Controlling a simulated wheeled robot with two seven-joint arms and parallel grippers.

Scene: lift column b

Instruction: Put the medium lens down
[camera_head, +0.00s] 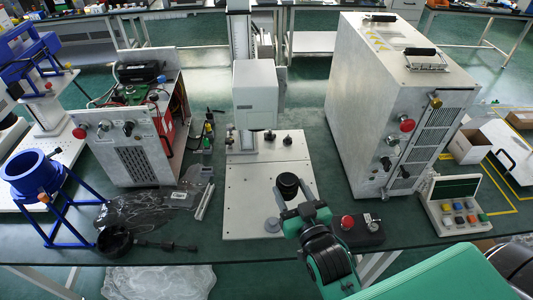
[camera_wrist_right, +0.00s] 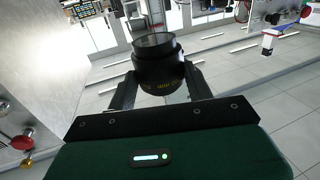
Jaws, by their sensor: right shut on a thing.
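The medium lens, a black cylinder (camera_head: 288,185) with a glass top, is between the fingers of my right gripper (camera_head: 296,208). In the right wrist view the lens (camera_wrist_right: 158,66) stands up between the two dark fingers (camera_wrist_right: 160,88), which close on its sides. In the head view the lens is over the white base plate (camera_head: 245,190) of the instrument; I cannot tell whether it touches the plate. My right arm covers part of the plate's front right. My left gripper is not in view.
A black box with a red button (camera_head: 347,222) is right of my gripper. A big grey cabinet (camera_head: 380,100) stands behind right, and a button panel (camera_head: 457,206) further right. The plate's left front is bare.

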